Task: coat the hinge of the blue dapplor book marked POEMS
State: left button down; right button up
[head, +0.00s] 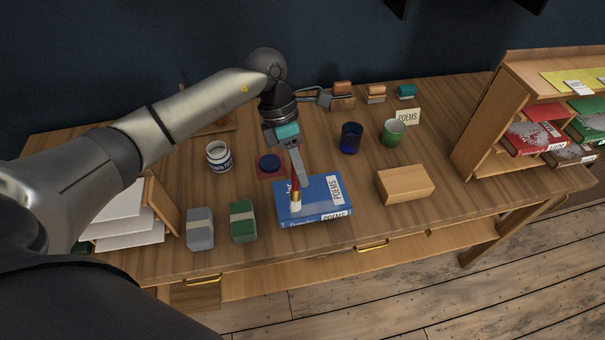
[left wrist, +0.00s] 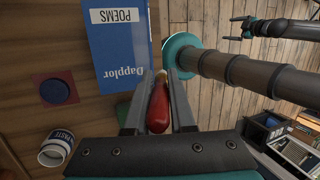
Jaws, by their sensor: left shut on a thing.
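The blue Dapplor book (head: 320,196) marked POEMS lies flat near the table's front edge; it also shows in the left wrist view (left wrist: 120,40). My left gripper (head: 298,172) is above the book's left part, shut on a red-handled brush (head: 295,193). The brush points down at the book; I cannot tell whether its tip touches. In the left wrist view the red handle (left wrist: 158,110) sits between the fingers, which hide part of the book's edge. An open white paste jar (head: 219,160) stands left of the book. My right gripper (left wrist: 240,28) is open and empty, far off.
A dark blue round thing on a red square (head: 269,163) lies behind the book. Grey (head: 200,228) and green (head: 243,221) blocks stand to its left, a wooden block (head: 404,184) to its right. Blue (head: 351,138) and green (head: 392,132) cups stand behind.

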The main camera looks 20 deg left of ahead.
pick_arm(q)
jog(key=shift+r+p, duration=0.65)
jog(key=shift+r, duration=0.8)
jog(key=shift+f, duration=0.1)
jog(key=a+b, duration=0.1)
jog(key=a, duration=0.1)
jog(key=a+b, duration=0.1)
jog(key=shift+w+f+t+h+b, duration=0.2)
jog(key=shift+f+t+h+b, duration=0.1)
jog(key=shift+h, duration=0.1)
jog(key=shift+a, duration=0.1)
